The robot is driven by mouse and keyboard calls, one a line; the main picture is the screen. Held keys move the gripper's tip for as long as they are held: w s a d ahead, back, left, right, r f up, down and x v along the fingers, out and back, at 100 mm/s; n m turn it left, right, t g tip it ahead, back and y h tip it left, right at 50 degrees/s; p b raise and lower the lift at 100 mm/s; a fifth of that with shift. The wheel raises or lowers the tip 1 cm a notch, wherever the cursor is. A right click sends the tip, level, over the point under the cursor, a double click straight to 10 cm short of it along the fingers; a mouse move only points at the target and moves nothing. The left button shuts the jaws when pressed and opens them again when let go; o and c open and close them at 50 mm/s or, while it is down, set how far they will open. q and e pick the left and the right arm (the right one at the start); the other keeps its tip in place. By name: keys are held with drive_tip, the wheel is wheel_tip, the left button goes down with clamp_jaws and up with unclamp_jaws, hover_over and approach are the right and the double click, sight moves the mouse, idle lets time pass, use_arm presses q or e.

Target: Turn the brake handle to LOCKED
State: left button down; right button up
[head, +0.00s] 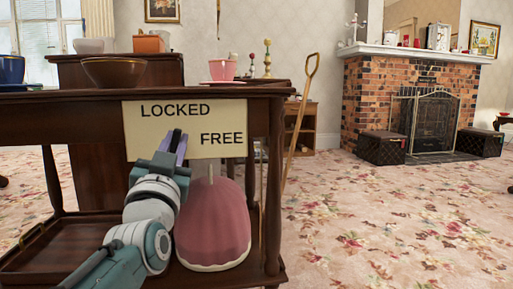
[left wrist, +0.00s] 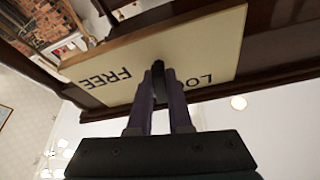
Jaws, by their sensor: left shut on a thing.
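A cream sign plate (head: 183,112) hangs on the front of the dark wooden trolley. It reads LOCKED at upper left and FREE at lower right. The plate also shows in the left wrist view (left wrist: 200,55), from below and upside down. My left gripper (head: 176,143) is in front of the plate's lower part, below the word LOCKED. In the left wrist view its purple fingers are shut on a dark, rounded brake handle (left wrist: 158,72), between the two words. In the head view the gripper hides the handle. My right gripper is not in view.
A pink domed object (head: 212,225) stands on the trolley's lower shelf, close beside my left arm. A brown tray (head: 38,257) lies there at left. Bowls and a pink cup (head: 222,69) stand on top. A cane (head: 298,120) leans at right. Carpet right of it is clear.

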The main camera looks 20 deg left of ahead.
use_arm(q)
drive_tip(key=shift+n+g+y+b, duration=0.3)
drive_tip(key=shift+n+y, duration=0.4)
drive_tip(key=shift+n, duration=1)
drive_tip(key=c, duration=0.8)
unclamp_jaws()
drive_tip(key=shift+c, duration=0.2)
